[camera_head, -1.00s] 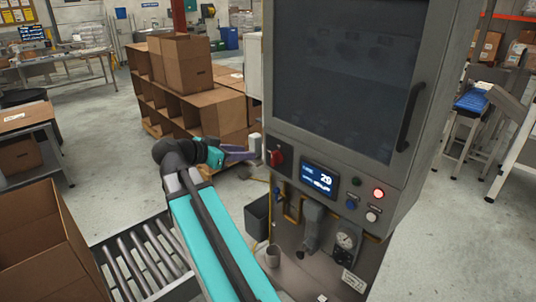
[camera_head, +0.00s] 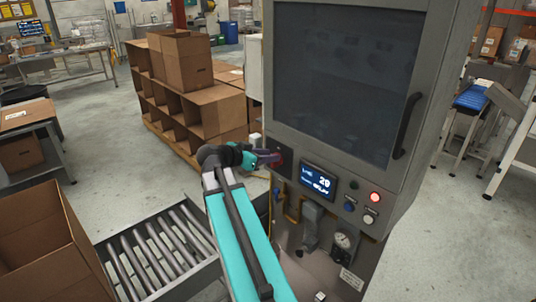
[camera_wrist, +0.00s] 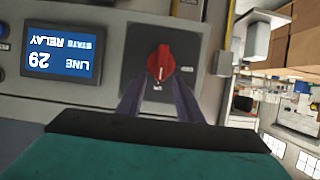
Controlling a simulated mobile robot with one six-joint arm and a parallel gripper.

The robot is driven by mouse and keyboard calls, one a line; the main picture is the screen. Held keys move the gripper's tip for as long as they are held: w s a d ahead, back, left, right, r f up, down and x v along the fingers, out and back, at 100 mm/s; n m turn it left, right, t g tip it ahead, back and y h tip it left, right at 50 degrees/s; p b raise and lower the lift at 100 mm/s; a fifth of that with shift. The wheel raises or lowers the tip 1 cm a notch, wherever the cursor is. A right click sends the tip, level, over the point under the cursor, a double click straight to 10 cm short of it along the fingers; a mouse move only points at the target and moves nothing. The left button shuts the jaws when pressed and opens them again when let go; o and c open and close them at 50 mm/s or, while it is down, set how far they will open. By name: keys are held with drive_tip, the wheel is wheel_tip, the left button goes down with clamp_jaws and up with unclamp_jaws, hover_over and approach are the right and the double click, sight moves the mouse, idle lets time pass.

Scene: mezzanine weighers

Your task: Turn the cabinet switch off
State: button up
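The cabinet switch is a red rotary knob (camera_wrist: 160,63) on a black square plate (camera_wrist: 140,45) on the grey cabinet front (camera_head: 300,150). In the wrist view its grip stands roughly vertical, with small marks beside and below it that I cannot read. My gripper (camera_wrist: 157,88) is open, its two purple fingers apart and pointing at the knob, their tips just short of it in the picture. I cannot tell whether they touch it. In the head view my gripper (camera_head: 270,158) is at the switch and hides most of it.
A lit screen (camera_head: 318,179) reading 29 is right of the switch, with small buttons and a glowing red lamp (camera_head: 375,197) beyond. Below are pipes and a gauge (camera_head: 343,240). A roller conveyor (camera_head: 160,250) and an open carton (camera_head: 45,245) are at left.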

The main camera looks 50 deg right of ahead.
drive_tip(key=shift+d+f, duration=0.2)
drive_tip(key=shift+d, duration=0.3)
drive_tip(key=shift+c, duration=0.5)
